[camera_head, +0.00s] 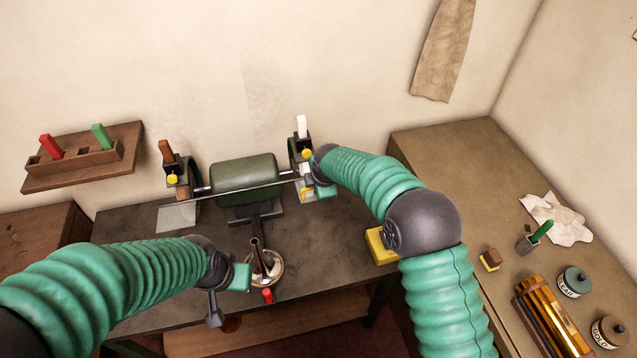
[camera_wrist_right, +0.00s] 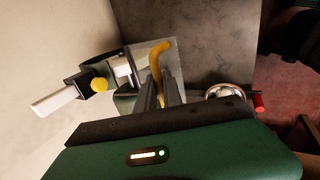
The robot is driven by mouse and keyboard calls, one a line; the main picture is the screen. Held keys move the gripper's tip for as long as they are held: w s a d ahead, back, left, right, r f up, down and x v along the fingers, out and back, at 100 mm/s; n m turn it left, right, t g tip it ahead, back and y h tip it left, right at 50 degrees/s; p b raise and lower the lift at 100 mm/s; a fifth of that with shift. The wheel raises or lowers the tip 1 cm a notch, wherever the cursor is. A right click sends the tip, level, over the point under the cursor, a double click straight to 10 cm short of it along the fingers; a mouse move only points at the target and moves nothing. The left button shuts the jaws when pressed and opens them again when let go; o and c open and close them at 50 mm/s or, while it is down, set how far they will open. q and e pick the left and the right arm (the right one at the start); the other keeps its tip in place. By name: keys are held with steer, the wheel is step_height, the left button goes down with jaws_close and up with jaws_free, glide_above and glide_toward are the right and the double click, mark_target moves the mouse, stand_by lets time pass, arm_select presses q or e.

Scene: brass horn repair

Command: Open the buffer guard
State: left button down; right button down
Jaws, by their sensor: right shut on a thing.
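The bench buffer has a green motor housing (camera_head: 245,178) with a wheel at each end. At its right end is a guard, a clear panel (camera_wrist_right: 140,52) with a curved yellow handle (camera_wrist_right: 160,58). My right gripper (camera_wrist_right: 163,92) is shut on the yellow handle; in the head view, my right gripper (camera_head: 317,188) hides part of that guard. The left end has a similar clear panel (camera_head: 178,215). My left gripper (camera_head: 225,295) hangs over the bench's front, beside a round dish (camera_head: 277,279); I cannot tell whether its fingers are apart.
A white handle (camera_head: 302,127) and yellow knob (camera_head: 307,154) stand above the right wheel. A yellow block (camera_head: 380,247) lies on the bench at right. A red-capped item (camera_head: 267,295) lies by the dish. The side table (camera_head: 445,150) holds tins and brass tubes.

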arm_select(q)
steer(key=shift+w+d, duration=0.1)
arm_select(e)
steer(key=shift+w+d, duration=0.1)
